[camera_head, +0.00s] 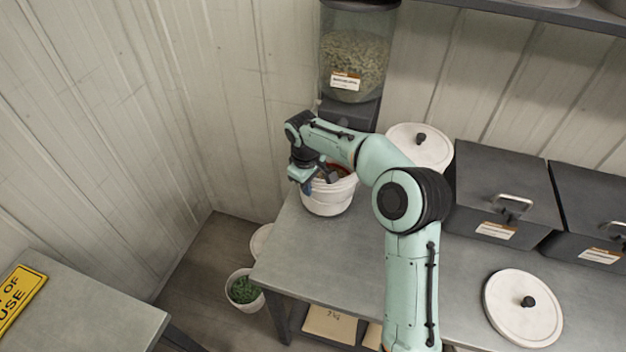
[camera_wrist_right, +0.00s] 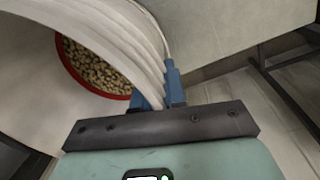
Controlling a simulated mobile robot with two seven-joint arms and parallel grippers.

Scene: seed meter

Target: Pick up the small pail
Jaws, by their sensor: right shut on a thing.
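The small white pail (camera_head: 328,203) stands upright at the left end of the grey table, just below the dispenser. My right gripper (camera_head: 316,181) is at the pail's left side, near its rim. In the right wrist view, the blue fingers (camera_wrist_right: 172,85) are closed on the pail's ribbed wall (camera_wrist_right: 135,45). Tan pellets (camera_wrist_right: 92,66) inside a red edge show within the pail. Part of the pail's top is hidden by my arm in the head view. My left gripper is not in view.
A clear dispenser (camera_head: 356,55) of pellets stands behind the pail. A white-lidded container (camera_head: 420,147) and dark bins (camera_head: 505,190) are to the right. A white lid (camera_head: 523,308) lies in front. A white pot (camera_head: 246,303) with green contents stands on the floor.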

